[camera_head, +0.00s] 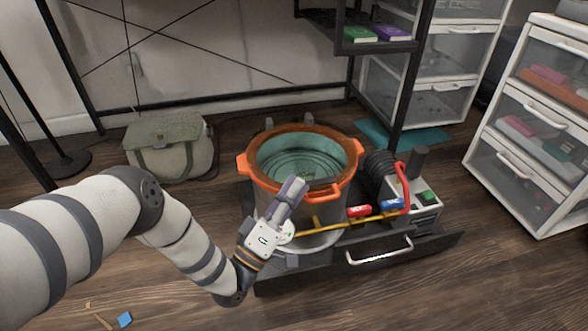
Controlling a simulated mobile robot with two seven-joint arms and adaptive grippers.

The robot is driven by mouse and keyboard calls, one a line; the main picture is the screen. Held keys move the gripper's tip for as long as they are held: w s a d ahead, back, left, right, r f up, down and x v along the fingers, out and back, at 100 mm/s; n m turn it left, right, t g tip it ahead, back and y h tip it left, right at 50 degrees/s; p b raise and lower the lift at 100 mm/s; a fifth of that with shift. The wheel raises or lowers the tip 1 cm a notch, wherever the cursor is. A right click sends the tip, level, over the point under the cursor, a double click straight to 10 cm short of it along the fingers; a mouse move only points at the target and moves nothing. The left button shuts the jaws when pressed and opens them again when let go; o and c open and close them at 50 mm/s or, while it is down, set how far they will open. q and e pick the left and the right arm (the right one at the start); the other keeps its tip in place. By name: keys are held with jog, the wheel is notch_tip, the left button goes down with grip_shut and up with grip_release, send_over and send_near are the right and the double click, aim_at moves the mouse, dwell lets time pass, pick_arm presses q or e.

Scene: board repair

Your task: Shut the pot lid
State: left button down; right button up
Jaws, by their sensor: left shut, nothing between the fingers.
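The pot (321,215) stands upright on a low dark tray, with a grey body, an orange rim and orange handles at its sides. Its round top shows a teal surface (300,158) with concentric rings; I cannot tell whether this is the inside or a clear lid. No separate raised lid can be made out. My left gripper (297,188) is shut and empty at the pot's front rim, covering part of the rim and wall. I cannot tell whether it touches the pot. My right gripper is not in view.
The dark tray (440,246) has a silver handle in front. It also carries a grey device with a black coil (380,168), red and blue cylinders and a yellow bar. A green-grey bag (170,148) stands left. White drawers (535,140) stand right. The front floor is mostly clear.

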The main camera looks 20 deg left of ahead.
pick_arm(q)
notch_tip(320, 180, down, 3)
jog(key=shift+s+d+f+b, duration=0.1)
jog(key=shift+s+b, duration=0.05)
jog(key=shift+b, duration=0.5)
jog(key=shift+s+f, duration=0.2)
jog(key=shift+f, duration=0.3)
jog(key=shift+w+f, duration=0.1)
